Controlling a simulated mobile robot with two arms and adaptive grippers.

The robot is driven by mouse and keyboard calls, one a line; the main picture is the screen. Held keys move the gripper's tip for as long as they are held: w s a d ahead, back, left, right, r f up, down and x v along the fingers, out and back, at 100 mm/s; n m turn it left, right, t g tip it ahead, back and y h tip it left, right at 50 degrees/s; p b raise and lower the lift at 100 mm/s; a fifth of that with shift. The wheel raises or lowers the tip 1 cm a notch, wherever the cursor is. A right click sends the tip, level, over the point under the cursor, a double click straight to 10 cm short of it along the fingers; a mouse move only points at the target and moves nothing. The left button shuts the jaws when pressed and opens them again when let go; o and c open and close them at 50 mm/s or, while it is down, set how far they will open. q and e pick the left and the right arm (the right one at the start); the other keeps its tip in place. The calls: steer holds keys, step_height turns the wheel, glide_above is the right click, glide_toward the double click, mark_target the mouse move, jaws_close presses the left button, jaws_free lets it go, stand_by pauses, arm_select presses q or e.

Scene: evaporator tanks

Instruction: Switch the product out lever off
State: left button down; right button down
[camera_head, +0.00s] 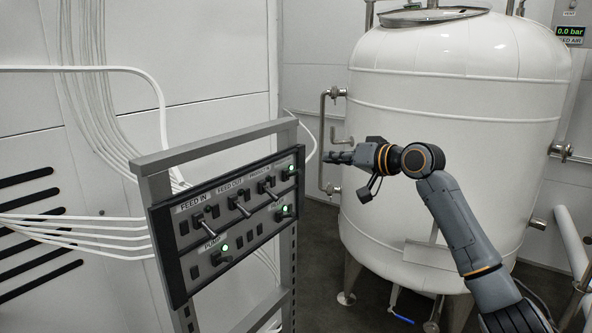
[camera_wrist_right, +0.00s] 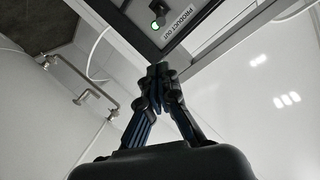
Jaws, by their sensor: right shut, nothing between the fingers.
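The grey control panel (camera_head: 225,220) carries a row of black toggle levers under the labels FEED IN, FEED OUT and a third one that is hard to read. At its upper right end a green light (camera_head: 290,171) glows beside a small label. In the right wrist view the PRODUCT OUT label (camera_wrist_right: 180,23) is readable upside down, near a lit green light (camera_wrist_right: 155,26) and a dark knob-like part (camera_wrist_right: 159,10). I cannot tell the lever's position. My right gripper (camera_head: 332,157) is shut and empty, just right of the panel's end and apart from it; its fingertips (camera_wrist_right: 157,70) point toward the panel edge.
A large white tank (camera_head: 450,120) stands behind my right arm, with a pipe handle (camera_head: 324,140) on its left side. The panel's metal frame (camera_head: 290,250) has a bare upright at its right end. White hoses (camera_head: 80,230) run along the left wall.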

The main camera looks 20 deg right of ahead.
mark_target(293, 150)
steer(key=shift+s+a+r, duration=0.1)
steer(key=shift+s+r, duration=0.05)
steer(key=shift+r, duration=0.35)
steer(key=shift+s+a+r, duration=0.1)
steer(key=shift+s+r, duration=0.05)
steer(key=shift+r, duration=0.3)
steer(key=p+x, duration=0.2)
steer(key=x, duration=0.8)
steer(key=shift+w+a+r+p, duration=0.15)
steer(key=shift+p, duration=0.25)
steer(key=shift+s+a+f, duration=0.15)
steer(key=shift+s+f, duration=0.55)
steer(key=shift+f, duration=0.1)
steer(key=shift+s+a+f+p, duration=0.15)
steer(key=shift+s+f+p, duration=0.2)
steer(key=shift+s+f, duration=0.4)
